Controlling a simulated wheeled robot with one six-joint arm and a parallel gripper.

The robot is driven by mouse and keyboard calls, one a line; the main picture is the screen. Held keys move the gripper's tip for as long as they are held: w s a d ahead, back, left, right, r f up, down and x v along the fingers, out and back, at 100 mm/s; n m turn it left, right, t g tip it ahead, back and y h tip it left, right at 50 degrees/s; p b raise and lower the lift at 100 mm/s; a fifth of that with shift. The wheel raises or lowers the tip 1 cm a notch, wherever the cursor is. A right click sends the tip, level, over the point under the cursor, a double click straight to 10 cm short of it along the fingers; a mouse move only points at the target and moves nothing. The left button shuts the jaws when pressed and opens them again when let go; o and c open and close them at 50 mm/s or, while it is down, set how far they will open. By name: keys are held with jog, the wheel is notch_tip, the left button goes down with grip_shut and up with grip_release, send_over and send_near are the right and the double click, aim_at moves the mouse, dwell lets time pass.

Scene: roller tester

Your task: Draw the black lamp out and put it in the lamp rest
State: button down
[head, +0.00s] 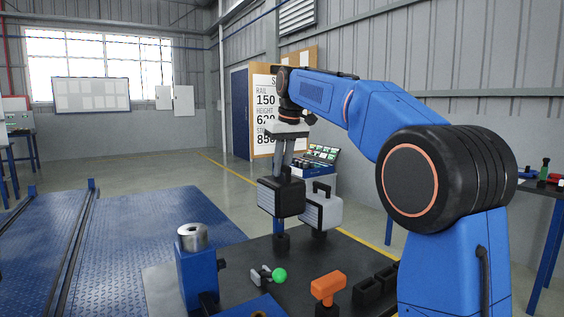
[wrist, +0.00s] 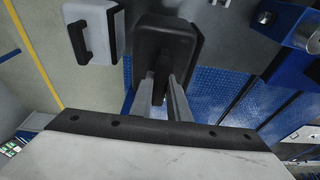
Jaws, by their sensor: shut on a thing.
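The black lamp (head: 282,199) is a dark box with a pale ribbed side face and a handle on top. My gripper (head: 284,171) points down and is shut on its handle. In the wrist view the lamp (wrist: 168,40) is beyond my fingertips (wrist: 160,90), with the handle between them. A short black post (head: 282,242) stands below the lamp; I cannot tell whether they touch. A light grey lamp (head: 321,213) with a black handle stands close behind and to the right; it also shows in the wrist view (wrist: 92,30). I cannot tell for sure which piece is the lamp rest.
On the dark bench top (head: 235,262) are a blue block with a metal cylinder (head: 192,238), a green knob (head: 279,275), an orange T-shaped handle (head: 328,286) and black open-topped holders (head: 368,290). A blue floor plate (head: 140,240) lies left. A side table (head: 540,188) stands right.

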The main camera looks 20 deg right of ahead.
aim_at(282, 179)
jog(key=shift+s+x, duration=0.2)
jog(key=shift+x, duration=0.6)
jog(key=shift+s+x, duration=0.15)
jog(key=shift+x, duration=0.65)
jog(key=shift+d+f, duration=0.15)
jog(key=shift+f, duration=2.45)
jog(key=c, duration=1.6)
grip_release()
